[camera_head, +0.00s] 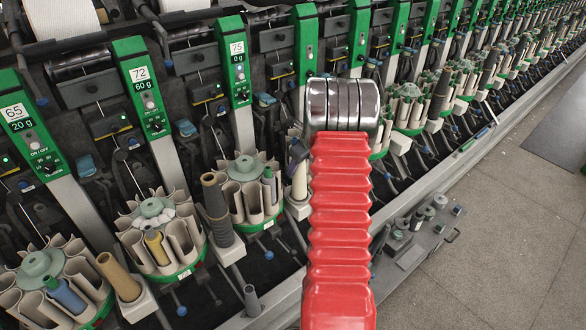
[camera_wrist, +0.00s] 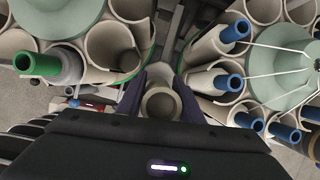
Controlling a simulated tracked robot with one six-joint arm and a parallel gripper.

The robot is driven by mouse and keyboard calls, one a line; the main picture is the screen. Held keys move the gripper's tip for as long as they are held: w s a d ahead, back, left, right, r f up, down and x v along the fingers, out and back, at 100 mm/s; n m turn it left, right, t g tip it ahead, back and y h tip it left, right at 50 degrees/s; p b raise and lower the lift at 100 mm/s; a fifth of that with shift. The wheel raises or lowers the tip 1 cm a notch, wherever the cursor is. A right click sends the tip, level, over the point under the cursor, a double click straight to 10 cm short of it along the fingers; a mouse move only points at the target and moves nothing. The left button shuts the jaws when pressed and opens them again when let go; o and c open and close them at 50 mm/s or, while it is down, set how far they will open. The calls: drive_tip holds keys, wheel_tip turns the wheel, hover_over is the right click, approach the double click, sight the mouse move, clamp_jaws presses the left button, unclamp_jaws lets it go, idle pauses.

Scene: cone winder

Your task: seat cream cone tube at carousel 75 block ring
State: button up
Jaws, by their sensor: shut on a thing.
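The cream cone tube (camera_head: 300,182) is upright in the head view, just right of carousel 75 (camera_head: 240,205), below the panel marked 75 (camera_head: 237,47). My gripper (camera_head: 299,150) has its dark jaws shut on the tube's upper part. In the wrist view the tube's round open top (camera_wrist: 160,104) shows between the two dark fingers (camera_wrist: 161,84). The tube's lower end is right above or at the pale block (camera_head: 297,209) beside carousel 75. The ring is hidden, so I cannot tell whether the tube is inside it.
Carousel 72 (camera_head: 185,268) is to the left, with a dark grey tube (camera_head: 215,200) on its block. A tan tube (camera_head: 118,276) stands farther left. In the wrist view, pockets with a green-topped tube (camera_wrist: 37,64) and several blue-topped tubes (camera_wrist: 228,82) crowd both sides.

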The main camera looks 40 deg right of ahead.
drive_tip(key=shift+f, duration=0.65)
drive_tip(key=o, duration=1.2)
drive_tip(key=shift+o, duration=0.2)
drive_tip(key=shift+a, duration=0.1)
drive_tip(key=v, duration=1.3)
drive_tip(key=shift+s+r, duration=0.15)
drive_tip(key=shift+r, duration=0.2)
